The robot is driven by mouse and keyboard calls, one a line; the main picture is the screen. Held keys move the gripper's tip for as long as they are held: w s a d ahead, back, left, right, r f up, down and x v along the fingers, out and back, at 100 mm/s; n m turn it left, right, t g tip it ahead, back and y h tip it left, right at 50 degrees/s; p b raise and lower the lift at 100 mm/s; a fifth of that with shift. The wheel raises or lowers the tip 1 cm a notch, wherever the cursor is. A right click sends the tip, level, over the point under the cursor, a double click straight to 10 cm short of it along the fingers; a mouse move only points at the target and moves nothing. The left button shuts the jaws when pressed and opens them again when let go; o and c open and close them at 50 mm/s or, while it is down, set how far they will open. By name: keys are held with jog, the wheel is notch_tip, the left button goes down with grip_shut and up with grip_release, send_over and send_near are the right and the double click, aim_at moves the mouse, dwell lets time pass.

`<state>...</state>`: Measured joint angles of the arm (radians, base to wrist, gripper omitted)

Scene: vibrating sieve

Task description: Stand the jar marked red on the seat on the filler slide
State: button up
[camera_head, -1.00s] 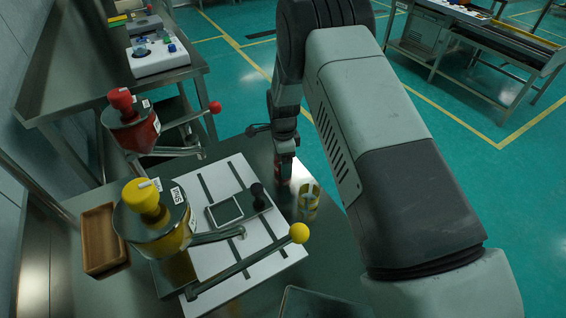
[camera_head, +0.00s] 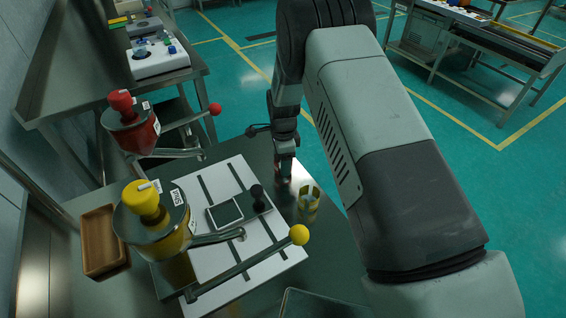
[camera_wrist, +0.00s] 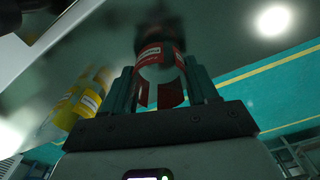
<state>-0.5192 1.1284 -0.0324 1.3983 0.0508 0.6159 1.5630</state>
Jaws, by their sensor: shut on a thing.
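My gripper (camera_wrist: 162,90) is shut on the jar marked red (camera_wrist: 157,58), which has a red and white label and sits between the two fingers. In the head view my gripper (camera_head: 285,168) is at the right edge of the white filler board, low over the dark table, and mostly hides the jar. I cannot tell if the jar touches the table. The filler slide (camera_head: 226,212) is a dark plate with a pale square seat outline and a black knob (camera_head: 257,194). The seat looks empty.
A yellow-marked jar (camera_head: 308,197) stands just right of the board; it also shows in the wrist view (camera_wrist: 80,102). A yellow hopper (camera_head: 158,228) and a red hopper (camera_head: 132,128) with lever arms stand left. A brown tray (camera_head: 103,242) lies far left.

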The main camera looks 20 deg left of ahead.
notch_tip(320, 180, up, 9)
jog(key=s+a+r+n, duration=0.2)
jog(key=s+a+n, duration=0.4)
jog(key=s, duration=0.4)
jog(key=n, duration=0.3)
send_over(226, 215)
notch_tip(226, 215, down, 4)
jog(key=shift+f, duration=2.5)
jog(key=shift+f, duration=0.1)
jog(key=o, duration=1.1)
jog(key=shift+c, duration=0.2)
